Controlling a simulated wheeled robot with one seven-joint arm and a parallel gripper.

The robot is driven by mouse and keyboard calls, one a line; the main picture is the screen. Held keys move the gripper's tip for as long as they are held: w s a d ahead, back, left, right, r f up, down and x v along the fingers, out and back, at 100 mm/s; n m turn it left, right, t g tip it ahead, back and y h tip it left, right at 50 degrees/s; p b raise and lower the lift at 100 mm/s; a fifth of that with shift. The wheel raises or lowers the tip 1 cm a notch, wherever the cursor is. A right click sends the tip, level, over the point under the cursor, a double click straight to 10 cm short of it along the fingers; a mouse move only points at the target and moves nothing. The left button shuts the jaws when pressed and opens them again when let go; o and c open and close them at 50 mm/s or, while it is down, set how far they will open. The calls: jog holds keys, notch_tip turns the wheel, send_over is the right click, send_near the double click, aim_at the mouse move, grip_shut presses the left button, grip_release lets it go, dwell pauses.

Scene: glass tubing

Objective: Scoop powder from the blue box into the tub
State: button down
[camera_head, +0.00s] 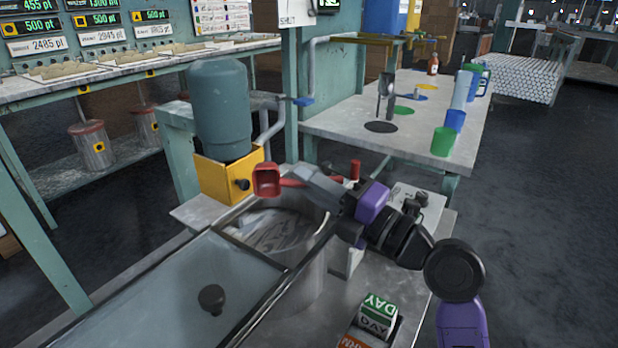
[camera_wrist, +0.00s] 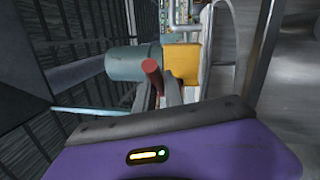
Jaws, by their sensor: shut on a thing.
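My gripper (camera_head: 318,184) is shut on the handle of a red scoop (camera_head: 267,180). The scoop's square cup points left and hangs above the left rim of a round grey metal tub (camera_head: 318,275). Whether powder is in the cup cannot be told. I cannot make out a blue box in either view.
A yellow box (camera_head: 212,179) bearing a teal jar (camera_head: 220,105) stands just behind the scoop, left of the tub. A grey table (camera_head: 340,125) with green and blue cups lies beyond. Floor is clear at right.

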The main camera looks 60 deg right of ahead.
jog(key=shift+w+d+r+m+g+p, duration=0.15)
jog(key=shift+r+m+g+p, duration=0.4)
jog(key=shift+p, duration=0.8)
jog(key=shift+d+r+m+g+p, duration=0.1)
jog(key=shift+r+m+g+p, duration=0.35)
jog(key=shift+p, duration=0.85)
jog(key=m+g+p, duration=0.1)
jog(key=p, duration=0.1)
jog(key=m+g+p, duration=0.1)
jog(key=p, duration=0.1)
jog(key=r+m+g+p, duration=0.1)
jog(key=p, duration=0.1)
jog(key=shift+w+d+r+y+p, duration=0.1)
jog(key=shift+w+d+y+p, duration=0.15)
jog(key=shift+d+y+p, duration=0.1)
jog(key=shift+r+m+g+p, duration=0.1)
jog(key=shift+m+g+p, duration=0.2)
jog(key=shift+p, duration=0.5)
jog(key=g+p, duration=0.1)
jog(key=p, duration=0.2)
jog(key=m+g+y+p, duration=0.1)
jog(key=p, duration=0.3)
jog(key=m+p, duration=0.1)
jog(key=p, duration=0.2)
jog(key=shift+w+d+r+g+y, duration=0.2)
jog(key=shift+w+r+g+y, duration=0.05)
jog(key=shift+r+g+y, duration=0.15)
jog(key=shift+w+d+r+m+g+y+p, duration=0.15)
jog(key=shift+r+m+g+y+p, duration=1.35)
jog(key=shift+p, duration=5.35)
